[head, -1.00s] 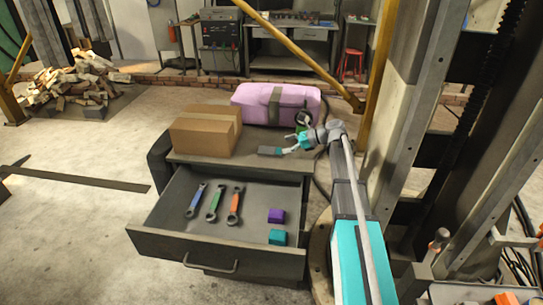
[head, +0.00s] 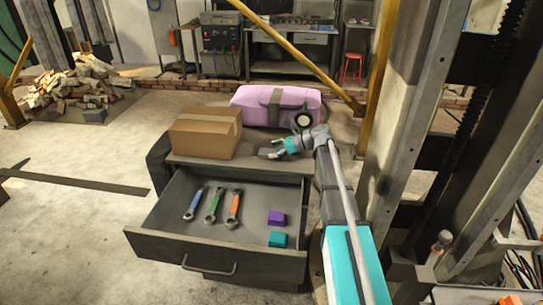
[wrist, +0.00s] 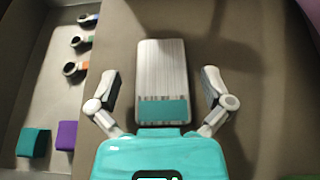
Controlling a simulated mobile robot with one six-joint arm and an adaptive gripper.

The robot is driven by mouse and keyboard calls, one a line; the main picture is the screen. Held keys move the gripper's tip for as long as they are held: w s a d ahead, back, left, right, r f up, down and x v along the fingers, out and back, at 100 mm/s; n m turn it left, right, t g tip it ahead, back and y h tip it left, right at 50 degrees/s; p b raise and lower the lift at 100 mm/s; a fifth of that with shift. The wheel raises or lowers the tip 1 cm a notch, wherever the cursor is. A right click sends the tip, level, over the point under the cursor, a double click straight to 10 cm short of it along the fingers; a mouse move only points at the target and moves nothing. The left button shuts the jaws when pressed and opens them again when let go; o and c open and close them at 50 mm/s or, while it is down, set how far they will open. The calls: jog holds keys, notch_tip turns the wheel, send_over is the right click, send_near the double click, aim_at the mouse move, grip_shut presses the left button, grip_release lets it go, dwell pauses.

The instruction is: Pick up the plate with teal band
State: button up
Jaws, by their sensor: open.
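The plate with teal band (wrist: 162,62) is a flat, ribbed silver rectangle with a teal strip at its near end. In the wrist view it lies on the brown cabinet top (wrist: 245,75). My gripper (wrist: 160,84) is open, with one finger on each side of the plate and a visible gap on both sides. The teal band is nearest my palm. In the head view my gripper (head: 272,150) is low over the cabinet top and hides most of the plate. I cannot tell the exact height of the fingers above the surface.
A cardboard box (head: 205,133) stands left on the cabinet; a pink case (head: 275,105) is behind. The open drawer (head: 205,242) below holds several wrenches, a purple block (head: 276,217) and a teal block (head: 277,239).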

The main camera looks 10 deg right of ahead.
aim_at(267, 152)
jog(key=shift+b+x, duration=0.3)
jog(key=shift+x, duration=0.8)
jog(key=c, duration=1.3)
jog(key=shift+o, duration=0.2)
jog(key=shift+r, duration=0.2)
notch_tip(267, 152, up, 3)
jog(key=p, duration=0.3)
jog(key=s+r+p, duration=0.9)
jog(key=s+p, duration=0.1)
jog(key=s, duration=0.4)
jog(key=shift+r, duration=0.35)
